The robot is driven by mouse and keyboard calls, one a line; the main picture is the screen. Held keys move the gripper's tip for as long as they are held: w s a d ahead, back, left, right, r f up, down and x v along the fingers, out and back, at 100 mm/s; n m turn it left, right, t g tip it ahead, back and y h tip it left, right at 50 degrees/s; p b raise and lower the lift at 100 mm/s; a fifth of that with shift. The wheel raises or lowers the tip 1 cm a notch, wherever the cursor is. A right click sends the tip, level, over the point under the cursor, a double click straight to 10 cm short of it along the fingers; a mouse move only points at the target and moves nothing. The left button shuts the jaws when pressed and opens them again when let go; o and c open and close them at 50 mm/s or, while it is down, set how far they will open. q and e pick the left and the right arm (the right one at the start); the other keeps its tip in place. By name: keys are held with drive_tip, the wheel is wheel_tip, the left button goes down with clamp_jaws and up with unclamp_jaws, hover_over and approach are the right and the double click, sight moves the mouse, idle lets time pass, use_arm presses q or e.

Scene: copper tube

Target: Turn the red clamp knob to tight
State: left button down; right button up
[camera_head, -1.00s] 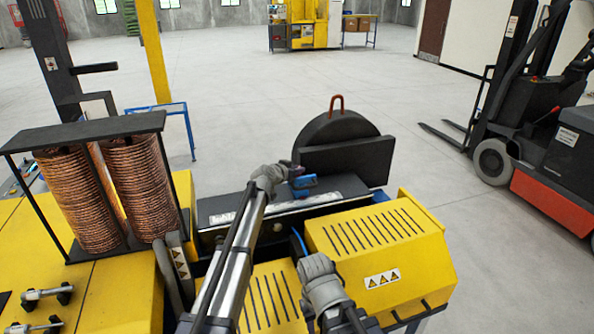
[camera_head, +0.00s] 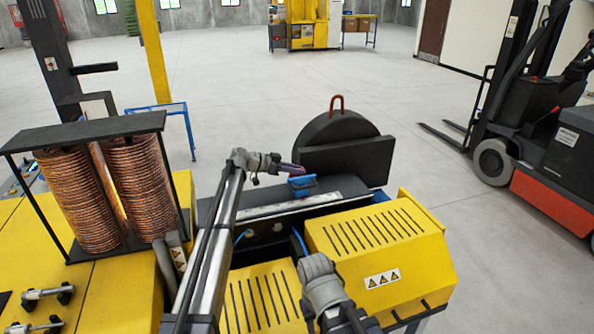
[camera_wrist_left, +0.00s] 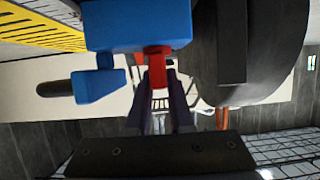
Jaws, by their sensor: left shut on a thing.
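The blue clamp (camera_head: 303,187) sits on the dark block of the yellow machine, in front of the dark round disc. In the left wrist view the clamp body (camera_wrist_left: 138,25) is large at the top, and its red knob (camera_wrist_left: 158,72) sticks out below it. My left gripper (camera_head: 297,170) reaches the clamp from the left. In the left wrist view my left gripper's dark fingers (camera_wrist_left: 159,88) close on the red knob. The knob is too small or hidden to make out in the head view. My right gripper is out of view; only grey links of that arm show.
The dark disc with a copper-coloured hook (camera_head: 337,128) stands just behind the clamp. A yellow vented cover (camera_head: 380,245) lies to the right. A rack of copper coils (camera_head: 130,185) stands at left. A forklift (camera_head: 545,140) is parked at far right.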

use_arm(q)
drive_tip(key=shift+m+g, duration=0.3)
drive_tip(key=c, duration=0.8)
unclamp_jaws()
drive_tip(key=p+v, duration=0.3)
drive_tip(key=v, duration=0.4)
drive_tip(key=shift+a, duration=0.3)
drive_tip(key=shift+s, duration=0.15)
